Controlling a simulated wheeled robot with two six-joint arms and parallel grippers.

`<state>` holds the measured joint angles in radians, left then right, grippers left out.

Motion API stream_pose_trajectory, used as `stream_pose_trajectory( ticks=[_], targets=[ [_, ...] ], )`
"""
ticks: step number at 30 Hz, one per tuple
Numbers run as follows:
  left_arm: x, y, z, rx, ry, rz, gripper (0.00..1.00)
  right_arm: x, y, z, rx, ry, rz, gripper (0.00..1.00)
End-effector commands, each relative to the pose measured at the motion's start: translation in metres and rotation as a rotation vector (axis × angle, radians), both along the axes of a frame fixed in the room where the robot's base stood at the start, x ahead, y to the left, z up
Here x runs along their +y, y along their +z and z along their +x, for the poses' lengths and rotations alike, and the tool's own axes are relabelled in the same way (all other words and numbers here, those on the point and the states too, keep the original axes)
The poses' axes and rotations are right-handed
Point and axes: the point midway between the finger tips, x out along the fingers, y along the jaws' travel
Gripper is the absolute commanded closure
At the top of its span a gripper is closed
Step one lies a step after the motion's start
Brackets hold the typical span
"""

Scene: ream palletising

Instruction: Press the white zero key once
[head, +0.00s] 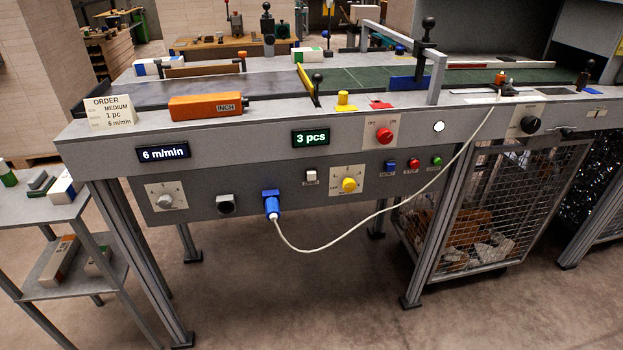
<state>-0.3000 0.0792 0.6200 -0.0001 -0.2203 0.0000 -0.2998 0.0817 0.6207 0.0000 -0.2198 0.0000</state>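A small white square key (311,175) sits on the lower grey front panel of the machine, with a small label under it that is too small to read surely. It is left of a yellow knob on a square plate (349,185) and below the counter display (311,138), which reads "3 pcs". Neither of my grippers shows in the head view, and nothing covers the key.
A blue plug (271,204) with a white cable (372,216) hangs right of a dark button (226,204). Blue, red and green buttons (413,164) lie to the right. A red knob (384,135) is above. The space before the panel is free.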

Motion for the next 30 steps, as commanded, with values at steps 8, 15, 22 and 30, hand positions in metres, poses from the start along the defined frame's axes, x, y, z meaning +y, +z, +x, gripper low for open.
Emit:
stream_pose_trajectory(
  ticks=[8,15,22,30],
  targets=[
    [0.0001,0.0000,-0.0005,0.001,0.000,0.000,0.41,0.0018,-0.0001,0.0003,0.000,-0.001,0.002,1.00],
    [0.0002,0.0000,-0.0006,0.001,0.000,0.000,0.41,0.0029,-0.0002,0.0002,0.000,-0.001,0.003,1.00],
    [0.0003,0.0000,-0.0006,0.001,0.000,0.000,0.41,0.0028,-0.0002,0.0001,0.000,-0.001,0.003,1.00],
    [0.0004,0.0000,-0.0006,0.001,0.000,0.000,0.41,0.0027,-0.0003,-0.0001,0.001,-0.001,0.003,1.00]
  ],
)
